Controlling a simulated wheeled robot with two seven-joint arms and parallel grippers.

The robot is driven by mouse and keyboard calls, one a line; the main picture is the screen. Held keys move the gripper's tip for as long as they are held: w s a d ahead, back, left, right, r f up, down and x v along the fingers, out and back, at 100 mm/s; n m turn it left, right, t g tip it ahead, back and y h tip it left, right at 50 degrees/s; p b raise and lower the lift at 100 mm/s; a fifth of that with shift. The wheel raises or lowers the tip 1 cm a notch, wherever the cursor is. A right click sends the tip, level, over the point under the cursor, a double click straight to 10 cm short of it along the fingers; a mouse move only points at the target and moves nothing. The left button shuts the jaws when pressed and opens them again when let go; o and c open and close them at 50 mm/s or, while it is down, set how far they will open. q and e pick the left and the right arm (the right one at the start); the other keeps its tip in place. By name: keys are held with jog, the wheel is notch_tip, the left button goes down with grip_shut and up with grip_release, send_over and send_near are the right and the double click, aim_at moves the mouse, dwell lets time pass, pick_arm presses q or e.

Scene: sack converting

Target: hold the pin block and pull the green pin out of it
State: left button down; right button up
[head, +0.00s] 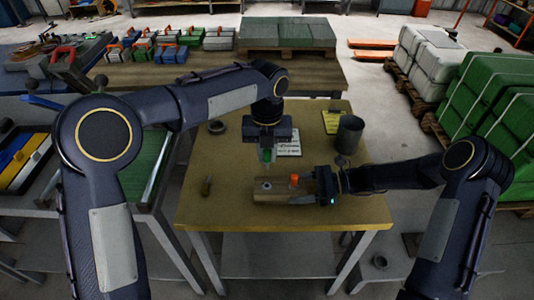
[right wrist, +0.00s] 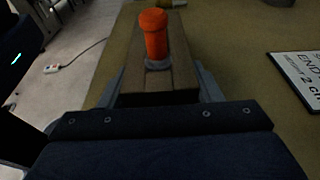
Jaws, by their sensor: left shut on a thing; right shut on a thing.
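The wooden pin block (head: 279,190) lies on the yellow-brown table. An orange pin (head: 294,180) stands upright in its right part; in the right wrist view the orange pin (right wrist: 154,36) sits in a grey collar on the block (right wrist: 158,85). My right gripper (head: 312,187) is shut on the block's right end, with a finger on each long side. My left gripper (head: 267,155) points down above the block's left part, shut on the green pin (head: 268,157). The green pin appears above the block, over a dark round spot on its top. Its lower end is hard to make out.
On the table (head: 225,215) are a dark ring (head: 217,127), a small brown cylinder (head: 207,187), a dark cup (head: 349,135) and a printed card (head: 331,121). Another card (head: 289,148) lies behind my left gripper. The table's front is clear.

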jog(key=o, duration=1.3)
jog(key=shift+p+v, duration=0.5)
jog(key=shift+v, duration=4)
